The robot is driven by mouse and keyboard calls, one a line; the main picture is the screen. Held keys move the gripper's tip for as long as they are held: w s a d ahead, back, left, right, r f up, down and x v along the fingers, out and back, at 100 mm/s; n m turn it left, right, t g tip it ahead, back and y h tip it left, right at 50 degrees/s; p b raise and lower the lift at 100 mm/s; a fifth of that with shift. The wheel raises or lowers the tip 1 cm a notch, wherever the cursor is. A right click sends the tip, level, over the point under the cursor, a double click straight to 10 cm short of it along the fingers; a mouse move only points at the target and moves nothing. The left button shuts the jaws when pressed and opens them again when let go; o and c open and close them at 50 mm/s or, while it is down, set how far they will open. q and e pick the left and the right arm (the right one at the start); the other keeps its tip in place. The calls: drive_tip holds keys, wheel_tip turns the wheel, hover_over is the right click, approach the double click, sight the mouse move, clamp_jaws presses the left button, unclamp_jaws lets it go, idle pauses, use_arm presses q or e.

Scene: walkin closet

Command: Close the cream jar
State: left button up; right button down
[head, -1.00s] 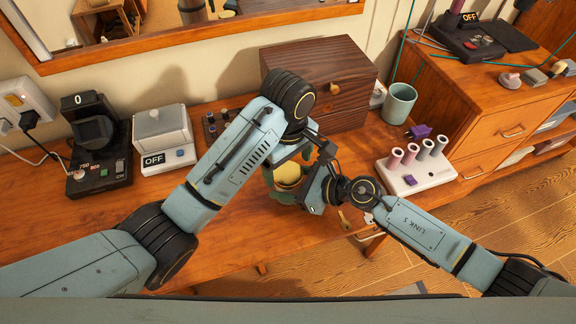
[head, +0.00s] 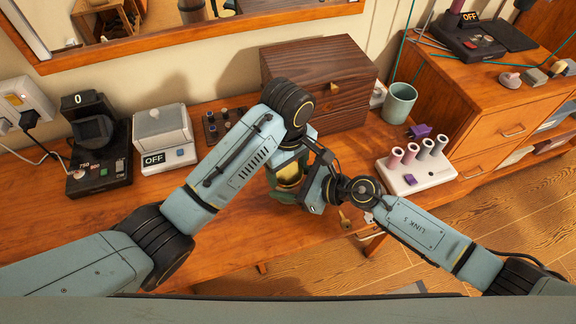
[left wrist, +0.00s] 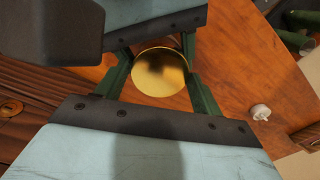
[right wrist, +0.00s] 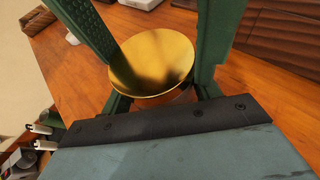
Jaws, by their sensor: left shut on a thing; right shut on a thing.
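The cream jar's round gold lid (head: 289,173) shows between my two grippers in the head view. It also shows from above in the left wrist view (left wrist: 160,72). In the right wrist view the lid (right wrist: 152,60) sits over a brownish jar body (right wrist: 172,97), mostly hidden. I cannot tell whether the lid is fully seated. My left gripper (left wrist: 160,80) is shut with its green fingers on either side of the lid. My right gripper (right wrist: 160,95) meets it from the opposite side, low down, shut on the jar body. The fingers hide the contact.
A dark wooden drawer box (head: 318,85) stands close behind the grippers. A white holder with rollers (head: 416,172) and a green cup (head: 399,103) are to the right. A white OFF box (head: 163,138) and a black device (head: 100,140) are left. Keys (head: 345,217) lie near the front edge.

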use_arm(q)
drive_tip(key=m, duration=0.3)
drive_tip(key=o, duration=1.1)
drive_tip(key=shift+d, duration=0.1)
drive_tip(key=shift+r, duration=2.35)
drive_tip(key=shift+c, duration=0.5)
